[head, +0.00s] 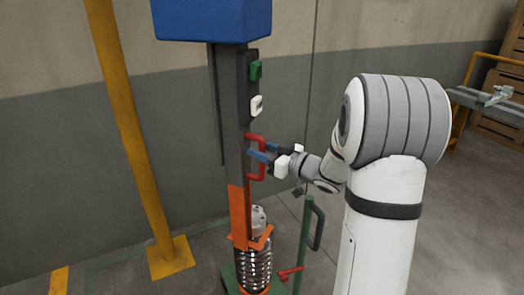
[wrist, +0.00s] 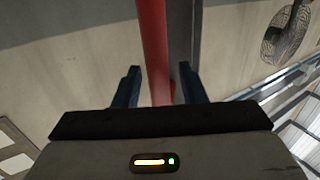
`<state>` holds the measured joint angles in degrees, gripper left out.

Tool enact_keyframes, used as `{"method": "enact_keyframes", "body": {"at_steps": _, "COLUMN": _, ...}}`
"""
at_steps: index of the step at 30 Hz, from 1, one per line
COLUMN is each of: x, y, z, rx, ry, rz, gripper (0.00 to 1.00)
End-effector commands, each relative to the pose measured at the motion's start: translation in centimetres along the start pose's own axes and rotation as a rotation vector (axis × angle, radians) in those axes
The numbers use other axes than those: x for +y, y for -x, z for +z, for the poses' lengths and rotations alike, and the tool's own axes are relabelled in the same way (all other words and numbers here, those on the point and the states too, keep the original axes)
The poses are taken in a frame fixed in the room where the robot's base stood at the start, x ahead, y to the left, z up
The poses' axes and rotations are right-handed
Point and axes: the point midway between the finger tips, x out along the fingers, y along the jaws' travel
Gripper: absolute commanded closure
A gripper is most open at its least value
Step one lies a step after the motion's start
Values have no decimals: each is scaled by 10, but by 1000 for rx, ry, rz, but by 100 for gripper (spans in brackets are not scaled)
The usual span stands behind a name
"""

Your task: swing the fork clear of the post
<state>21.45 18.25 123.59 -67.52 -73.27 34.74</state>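A dark post (head: 234,130) stands upright, with an orange lower section (head: 239,215). An orange forked piece (head: 262,240) sits low at the post, by the top of a coil spring (head: 255,268); I cannot tell how they touch. A red handle (head: 263,174) sticks out from the post's right side. My gripper (head: 258,152) is at this handle, its blue fingers pointing left. In the wrist view, the red handle bar (wrist: 155,45) runs between the two fingers (wrist: 157,80), with a narrow gap on each side. The fingers look open around it.
A blue box (head: 212,18) tops the post, with a green switch (head: 256,70) and a white one (head: 256,105) below. A green stand (head: 304,245) with a dark handle and a red lever (head: 290,273) is close right. A yellow column (head: 135,140) stands left.

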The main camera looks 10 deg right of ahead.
Motion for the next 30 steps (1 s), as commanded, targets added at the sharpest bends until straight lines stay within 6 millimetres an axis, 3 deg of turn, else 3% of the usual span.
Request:
{"method": "enact_keyframes", "body": {"at_steps": 5, "x": 0, "y": 0, "z": 0, "rx": 0, "ry": 0, "rz": 0, "gripper": 62}}
{"method": "enact_keyframes", "body": {"at_steps": 19, "x": 0, "y": 0, "z": 0, "rx": 0, "ry": 1, "rz": 0, "gripper": 100}}
{"method": "enact_keyframes", "body": {"at_steps": 30, "x": 0, "y": 0, "z": 0, "rx": 0, "ry": 1, "rz": 1, "gripper": 100}}
